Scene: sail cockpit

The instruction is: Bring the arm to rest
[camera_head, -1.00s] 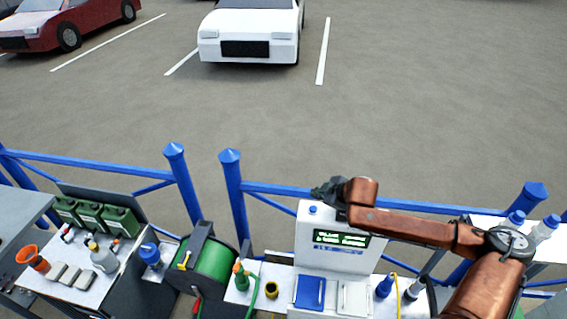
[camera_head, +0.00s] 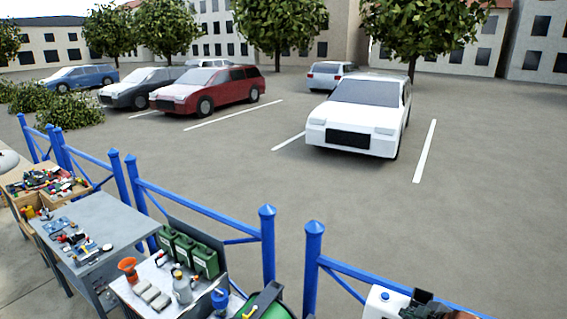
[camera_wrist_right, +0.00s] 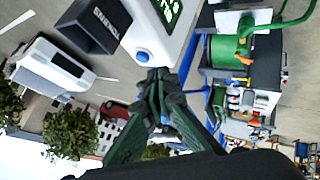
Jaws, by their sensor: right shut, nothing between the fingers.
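My right gripper (camera_head: 422,302) shows at the bottom right of the head view, partly cut off by the lower edge. It is beside the top of a white machine (camera_head: 377,309) with a blue button (camera_head: 385,296). In the right wrist view its dark green fingers (camera_wrist_right: 157,78) are together with nothing between them. My left gripper is in neither view.
A blue railing (camera_head: 200,210) runs behind the workbenches. Green canisters (camera_head: 190,250), an orange funnel (camera_head: 128,268) and a green reel (camera_head: 268,306) stand near the front. A grey table (camera_head: 92,222) is further left. Parked cars, including a white one (camera_head: 358,118), stand beyond open pavement.

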